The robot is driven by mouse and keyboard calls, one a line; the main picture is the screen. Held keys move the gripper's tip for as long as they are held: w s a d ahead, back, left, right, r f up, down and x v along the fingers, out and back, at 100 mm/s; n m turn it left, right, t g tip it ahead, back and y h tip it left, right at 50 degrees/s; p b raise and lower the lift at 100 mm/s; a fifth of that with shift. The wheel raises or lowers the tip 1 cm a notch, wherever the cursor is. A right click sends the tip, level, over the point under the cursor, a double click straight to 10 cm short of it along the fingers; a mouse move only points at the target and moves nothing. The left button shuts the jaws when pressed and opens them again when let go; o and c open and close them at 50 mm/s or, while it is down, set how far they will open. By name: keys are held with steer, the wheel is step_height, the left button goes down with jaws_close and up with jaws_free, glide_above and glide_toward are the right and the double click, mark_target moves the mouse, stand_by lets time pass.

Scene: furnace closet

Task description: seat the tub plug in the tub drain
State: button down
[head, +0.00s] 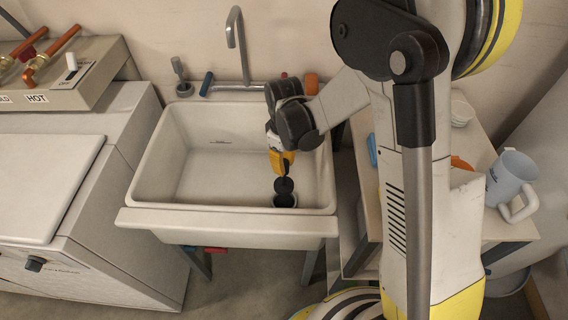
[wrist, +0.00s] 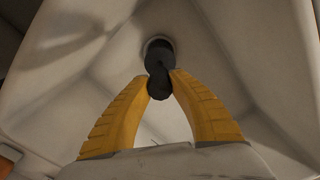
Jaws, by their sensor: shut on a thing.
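My gripper (head: 281,164) reaches down into the white tub with its yellow fingers shut on the black tub plug (head: 284,186). In the wrist view the plug (wrist: 159,87) sits between the two fingertips (wrist: 161,77). The tub drain (head: 285,201) is a dark round opening with a pale rim in the tub floor, near the front right. The plug overlaps the drain in the head view. In the wrist view the drain's rim (wrist: 158,41) shows just beyond the plug, partly hidden by it. I cannot tell whether the plug touches the drain.
The tub's walls and front rim (head: 225,222) surround my gripper. A tall faucet (head: 238,40) stands at the back. A white appliance (head: 45,190) stands at the left. The tub floor's left part is clear.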

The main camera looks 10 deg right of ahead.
mark_target(284, 183)
steer(key=shift+f+b, duration=3.05)
steer(key=shift+f, duration=1.9)
steer(key=c, duration=1.2)
jaws_free()
steer(key=shift+r+p, duration=2.75)
steer(key=shift+r, duration=1.3)
